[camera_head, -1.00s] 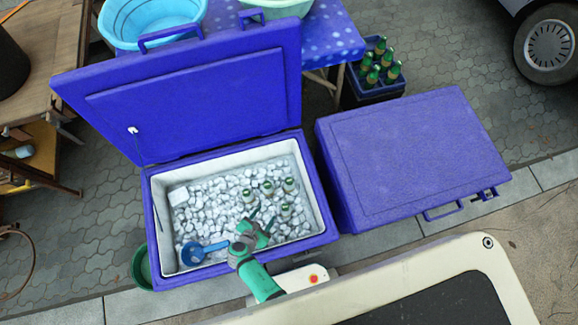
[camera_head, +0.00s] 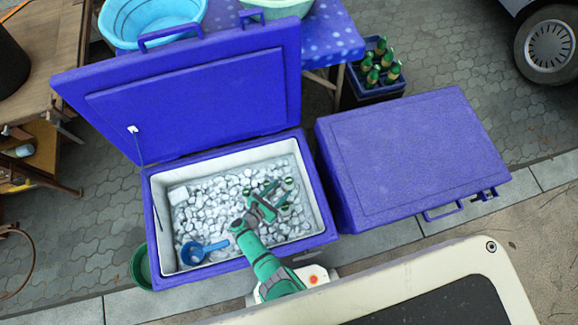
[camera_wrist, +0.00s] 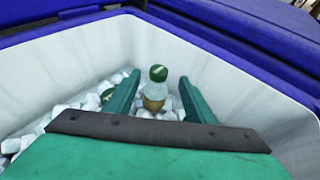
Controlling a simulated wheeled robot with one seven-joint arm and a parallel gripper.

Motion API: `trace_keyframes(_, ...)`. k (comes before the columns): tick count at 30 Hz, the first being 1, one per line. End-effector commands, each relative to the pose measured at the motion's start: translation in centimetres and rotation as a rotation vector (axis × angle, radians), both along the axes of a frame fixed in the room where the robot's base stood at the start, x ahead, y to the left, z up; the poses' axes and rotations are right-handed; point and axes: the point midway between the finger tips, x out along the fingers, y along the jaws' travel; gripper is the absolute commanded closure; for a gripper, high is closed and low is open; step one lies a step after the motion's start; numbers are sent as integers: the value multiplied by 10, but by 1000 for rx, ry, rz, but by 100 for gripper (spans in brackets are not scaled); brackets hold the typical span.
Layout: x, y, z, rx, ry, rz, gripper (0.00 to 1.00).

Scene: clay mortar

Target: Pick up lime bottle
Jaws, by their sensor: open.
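Several clear bottles with green caps stand in the ice of the open blue cooler (camera_head: 157,235). In the head view one bottle (camera_head: 289,184) is just beyond my fingertips, and another (camera_head: 285,209) is just to their lower right. My gripper (camera_head: 277,193) is open and low over the ice. A second green cap (camera_wrist: 107,95) shows outside the left finger. I cannot read which bottle is lime.
A blue scoop (camera_head: 200,251) lies on the ice at front left. The raised lid (camera_head: 190,100) stands behind the cooler. A closed blue cooler (camera_head: 410,155) is to the right. A crate of green bottles (camera_head: 376,90) stands behind. White cooler walls (camera_wrist: 240,95) are close around my gripper.

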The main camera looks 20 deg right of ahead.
Motion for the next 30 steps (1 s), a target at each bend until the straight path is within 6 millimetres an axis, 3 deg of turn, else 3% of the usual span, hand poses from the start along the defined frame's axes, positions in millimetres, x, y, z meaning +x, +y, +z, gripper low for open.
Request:
trace_keyframes(15,28,-35,-20,-1,1,-4,51)
trace_keyframes(25,29,-38,-21,1,1,-3,51)
trace_keyframes(30,29,-38,-21,1,1,-3,89)
